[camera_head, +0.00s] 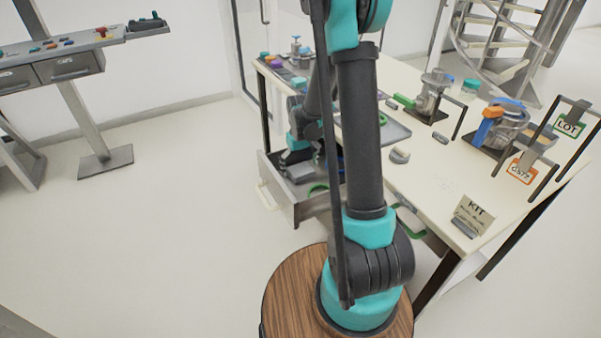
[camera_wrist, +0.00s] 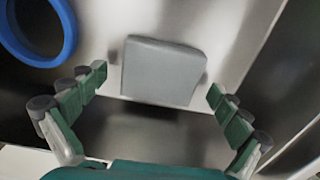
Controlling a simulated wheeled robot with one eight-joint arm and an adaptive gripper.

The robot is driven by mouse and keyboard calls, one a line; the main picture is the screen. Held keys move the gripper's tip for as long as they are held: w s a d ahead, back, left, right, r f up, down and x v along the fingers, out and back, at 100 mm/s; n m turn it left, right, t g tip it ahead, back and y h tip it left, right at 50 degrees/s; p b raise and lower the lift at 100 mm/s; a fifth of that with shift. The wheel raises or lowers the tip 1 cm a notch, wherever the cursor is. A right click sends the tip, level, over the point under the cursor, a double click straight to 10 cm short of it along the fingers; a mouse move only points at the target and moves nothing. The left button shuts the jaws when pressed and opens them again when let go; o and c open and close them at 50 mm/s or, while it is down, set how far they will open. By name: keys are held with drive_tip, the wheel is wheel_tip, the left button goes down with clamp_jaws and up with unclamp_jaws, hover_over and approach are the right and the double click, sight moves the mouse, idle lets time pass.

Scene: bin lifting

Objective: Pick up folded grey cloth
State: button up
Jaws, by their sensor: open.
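The folded grey cloth (camera_wrist: 162,70) is a flat, roughly square grey pad lying on the light floor of an open drawer in the wrist view. My gripper (camera_wrist: 157,86) is open, with one green-padded finger on each side of the cloth's near part. Both fingers appear apart from the cloth, and nothing is between them but the view of it. In the head view my gripper (camera_head: 293,158) points down over the open drawer (camera_head: 308,208), and a grey patch beneath it looks like the cloth (camera_head: 301,173). My arm hides part of the drawer.
A blue ring (camera_wrist: 38,32) lies left of the cloth in the wrist view. A green ring (camera_head: 318,188) shows in the drawer in the head view. Drawer walls surround the gripper closely.

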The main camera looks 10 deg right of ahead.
sight(300, 168)
drive_tip(key=shift+c, duration=0.2)
drive_tip(key=c, duration=1)
drive_tip(key=shift+r, duration=0.1)
wheel_tip(300, 168, up, 20)
